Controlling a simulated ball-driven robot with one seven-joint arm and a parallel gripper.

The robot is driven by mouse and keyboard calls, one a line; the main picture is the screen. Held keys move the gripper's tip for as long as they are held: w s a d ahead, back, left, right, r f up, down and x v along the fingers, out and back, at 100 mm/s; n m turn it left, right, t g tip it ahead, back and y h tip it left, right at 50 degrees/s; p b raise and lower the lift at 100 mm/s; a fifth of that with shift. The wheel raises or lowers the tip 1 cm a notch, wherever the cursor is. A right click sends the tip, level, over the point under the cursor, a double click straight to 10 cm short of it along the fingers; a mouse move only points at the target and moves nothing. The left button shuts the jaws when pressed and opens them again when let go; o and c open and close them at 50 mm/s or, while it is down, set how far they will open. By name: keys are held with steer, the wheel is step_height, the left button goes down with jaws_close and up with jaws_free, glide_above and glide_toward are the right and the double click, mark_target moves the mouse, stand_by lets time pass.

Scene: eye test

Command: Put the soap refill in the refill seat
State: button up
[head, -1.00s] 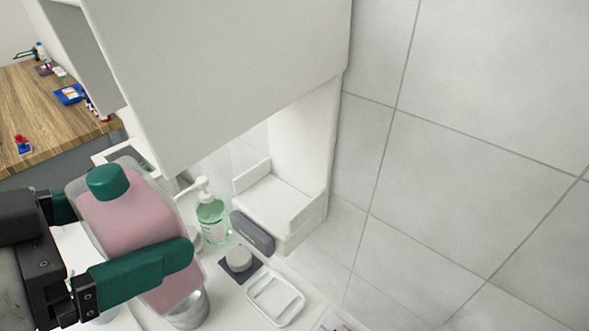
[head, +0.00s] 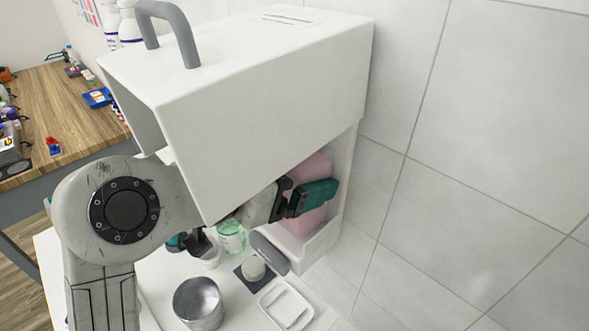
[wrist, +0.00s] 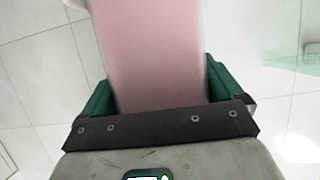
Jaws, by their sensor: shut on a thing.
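The soap refill, a pink block-like pack (head: 316,168), is under the raised white cover, at the dispenser's back wall. Its green cap is hidden. Its lower end is just above or within the refill seat, a white ledge with a low rim (head: 322,243); I cannot tell if it touches the seat floor. My gripper (head: 302,199) is shut on the refill, with one teal finger across its near side. In the wrist view the refill (wrist: 155,50) stands between both teal fingers. The refill looks about upright in the head view.
The white cover (head: 240,90) with a grey handle (head: 178,30) hangs over my forearm. A green pump bottle (head: 231,237), a grey lever (head: 269,252), a round knob (head: 253,268), a soap dish (head: 286,305) and a metal cup (head: 198,303) stand close below. Tiled wall is at right.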

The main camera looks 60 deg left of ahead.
steer(key=shift+w+a+f, duration=0.1)
steer(key=shift+w+f, duration=0.15)
steer(key=shift+f, duration=0.5)
steer(key=shift+f, duration=0.1)
steer(key=o, duration=0.8)
steer(key=b+v, duration=0.3)
steer(key=v, duration=0.9)
steer(key=shift+s, duration=0.1)
